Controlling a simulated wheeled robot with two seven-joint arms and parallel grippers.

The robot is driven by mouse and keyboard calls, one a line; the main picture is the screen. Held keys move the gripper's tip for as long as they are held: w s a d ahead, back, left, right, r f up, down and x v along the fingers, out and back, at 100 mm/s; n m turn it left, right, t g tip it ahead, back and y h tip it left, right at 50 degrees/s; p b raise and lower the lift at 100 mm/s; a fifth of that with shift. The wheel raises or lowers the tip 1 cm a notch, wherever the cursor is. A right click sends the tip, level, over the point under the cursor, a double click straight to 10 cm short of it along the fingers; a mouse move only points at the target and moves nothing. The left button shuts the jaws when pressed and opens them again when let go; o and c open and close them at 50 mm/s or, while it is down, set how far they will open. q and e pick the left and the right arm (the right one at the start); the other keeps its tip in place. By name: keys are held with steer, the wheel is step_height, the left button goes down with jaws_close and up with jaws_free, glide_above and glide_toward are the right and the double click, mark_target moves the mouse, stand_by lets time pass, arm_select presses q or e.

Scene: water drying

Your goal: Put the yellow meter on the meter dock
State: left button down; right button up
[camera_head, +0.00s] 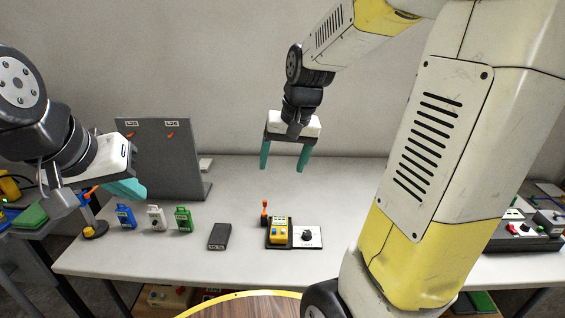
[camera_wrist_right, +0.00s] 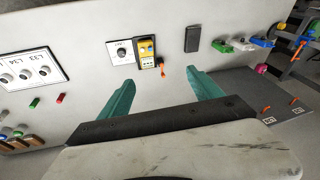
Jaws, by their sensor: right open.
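In the right wrist view the yellow meter (camera_wrist_right: 146,48) lies beyond the fingertips. An orange-tipped lever (camera_head: 265,211) stands beside it. A flat dark block (camera_head: 219,236) lies to its left; I cannot tell which piece is the meter dock. My right gripper (camera_head: 283,167) is open and empty, above the table behind the meter. My left gripper (camera_head: 128,190) is at the left, seen side-on; its finger gap is hidden.
Blue (camera_head: 125,217), white (camera_head: 156,218) and green (camera_head: 184,219) tagged pieces stand at the left of the table. A grey upright board (camera_head: 160,160) stands behind them. A control panel (camera_head: 525,230) is at the far right. The table between the knob panel and my right arm is clear.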

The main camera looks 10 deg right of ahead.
steer(key=s+r+n+t, duration=0.1)
steer(key=s+r, duration=0.2)
steer(key=s, duration=0.4)
steer(key=s+r+n+t, duration=0.1)
steer(key=s+r+t, duration=0.1)
steer(key=s, duration=0.5)
steer(key=shift+a+r+y, duration=0.3)
steer(key=shift+a+r, duration=0.15)
steer(key=shift+r, duration=0.4)
